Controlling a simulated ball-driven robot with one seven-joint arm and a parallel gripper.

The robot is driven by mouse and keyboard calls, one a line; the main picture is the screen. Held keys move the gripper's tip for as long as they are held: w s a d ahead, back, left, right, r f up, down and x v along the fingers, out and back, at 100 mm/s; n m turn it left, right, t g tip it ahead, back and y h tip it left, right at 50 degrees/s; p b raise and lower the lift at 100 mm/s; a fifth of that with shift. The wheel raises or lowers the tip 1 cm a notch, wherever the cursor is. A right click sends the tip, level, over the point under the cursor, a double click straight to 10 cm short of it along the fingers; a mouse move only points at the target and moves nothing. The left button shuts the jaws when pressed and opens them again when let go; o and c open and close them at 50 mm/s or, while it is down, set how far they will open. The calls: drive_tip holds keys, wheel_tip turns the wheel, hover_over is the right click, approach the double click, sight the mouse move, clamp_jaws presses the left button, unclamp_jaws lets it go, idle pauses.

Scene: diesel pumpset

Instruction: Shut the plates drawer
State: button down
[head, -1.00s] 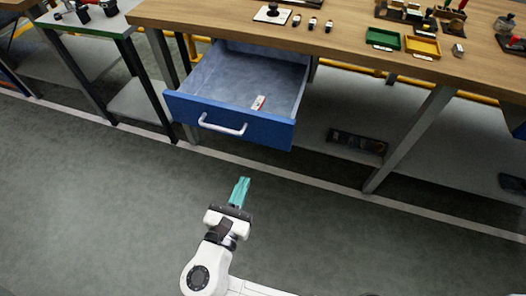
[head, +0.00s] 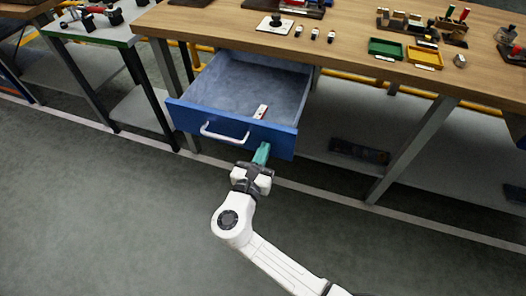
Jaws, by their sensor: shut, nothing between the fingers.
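The plates drawer (head: 188,114) has a blue front and a grey inside, and stands pulled out under the wooden workbench. Its white bar handle (head: 224,134) is on the front, left of its middle. A small white and red item (head: 260,112) lies inside near the front. My gripper (head: 263,148) has teal fingers that are shut and empty. The fingertips are at the lower part of the drawer front, to the right of the handle. I cannot tell whether they touch it.
The workbench (head: 350,58) carries a green tray (head: 385,48), a yellow tray (head: 424,58) and several small parts. A slanted grey leg (head: 415,150) stands right of the drawer. A low shelf below holds a dark box (head: 359,151). Open floor lies in front.

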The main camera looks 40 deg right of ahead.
sight(279, 122)
idle(0.3)
drive_tip(key=b+x, duration=0.9)
drive_tip(key=x, duration=1.9)
drive_tip(key=shift+w+d+f, duration=0.1)
drive_tip(key=shift+d+f, duration=0.05)
drive_tip(key=shift+w+d, duration=0.15)
drive_tip(key=shift+d, duration=0.1)
drive_tip(key=shift+w+d+r, duration=0.1)
drive_tip(key=shift+w+r, duration=0.1)
drive_tip(key=shift+r, duration=0.05)
drive_tip(key=shift+r, duration=0.1)
drive_tip(key=shift+s, duration=0.1)
drive_tip(key=shift+s, duration=0.1)
drive_tip(key=p+v, duration=0.1)
drive_tip(key=v, duration=0.6)
drive_tip(key=p+v, duration=0.2)
drive_tip(key=v, duration=0.5)
drive_tip(key=shift+f, duration=0.25)
